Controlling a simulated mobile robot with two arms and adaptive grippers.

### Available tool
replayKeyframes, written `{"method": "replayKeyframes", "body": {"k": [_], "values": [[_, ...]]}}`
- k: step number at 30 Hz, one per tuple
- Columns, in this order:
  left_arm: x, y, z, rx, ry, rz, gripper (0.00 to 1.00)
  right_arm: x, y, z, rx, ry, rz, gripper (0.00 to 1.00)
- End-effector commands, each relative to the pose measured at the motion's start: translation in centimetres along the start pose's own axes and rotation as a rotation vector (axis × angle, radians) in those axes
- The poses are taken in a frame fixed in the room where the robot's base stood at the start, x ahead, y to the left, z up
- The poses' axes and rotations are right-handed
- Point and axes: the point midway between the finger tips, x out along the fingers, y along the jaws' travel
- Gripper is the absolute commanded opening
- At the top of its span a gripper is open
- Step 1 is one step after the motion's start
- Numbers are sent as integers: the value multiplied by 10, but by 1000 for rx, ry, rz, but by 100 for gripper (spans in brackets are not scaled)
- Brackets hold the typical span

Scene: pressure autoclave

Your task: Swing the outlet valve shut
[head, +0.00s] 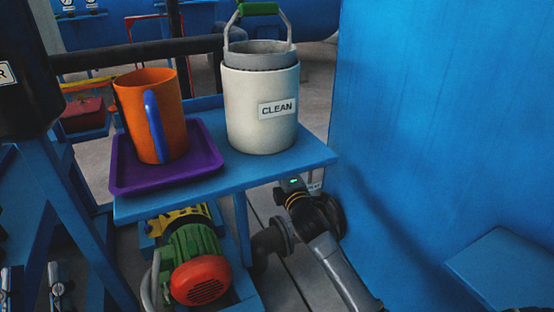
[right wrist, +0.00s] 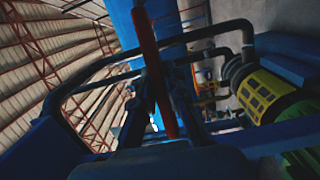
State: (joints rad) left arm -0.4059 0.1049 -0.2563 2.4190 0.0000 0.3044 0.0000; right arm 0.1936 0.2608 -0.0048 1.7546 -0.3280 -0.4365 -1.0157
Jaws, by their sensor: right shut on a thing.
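In the right wrist view, a long red lever (right wrist: 148,45), which looks like the outlet valve's handle, runs from the top edge down between the fingers of my right gripper (right wrist: 160,92). That gripper is shut on it. The valve body cannot be made out. In the head view my right arm reaches under the blue shelf, beside a dark pipe flange (head: 279,236); the right fingers and the lever are hidden there. My left gripper (head: 34,284) shows at the bottom left corner, its two fingers wide apart with nothing between them.
A blue shelf (head: 310,158) holds a purple tray (head: 125,178) with an orange mug (head: 135,100), and a white container (head: 262,125) labelled CLEAN. A green pump motor (head: 190,248) sits below. A large blue wall (head: 440,110) closes off the right.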

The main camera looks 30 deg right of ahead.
Motion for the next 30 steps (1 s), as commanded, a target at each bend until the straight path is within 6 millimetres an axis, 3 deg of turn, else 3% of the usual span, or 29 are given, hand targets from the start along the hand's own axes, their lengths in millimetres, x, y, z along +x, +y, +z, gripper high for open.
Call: {"method": "replayKeyframes", "body": {"k": [8, 16, 21, 30], "values": [[-6, -8, 53, 14, -330, -14, 40, -8, 2, 3, -4, 62, -1, 0], [-33, -15, 99, 24, -631, -31, 40, -14, 1, 6, -1, 114, -3, 0], [-48, -18, 113, 26, -736, -37, 40, -16, 0, 7, 1, 132, -5, 0], [-51, -18, 116, 26, -755, -38, 40, -17, -2, 7, 4, 136, -5, 0]]}}
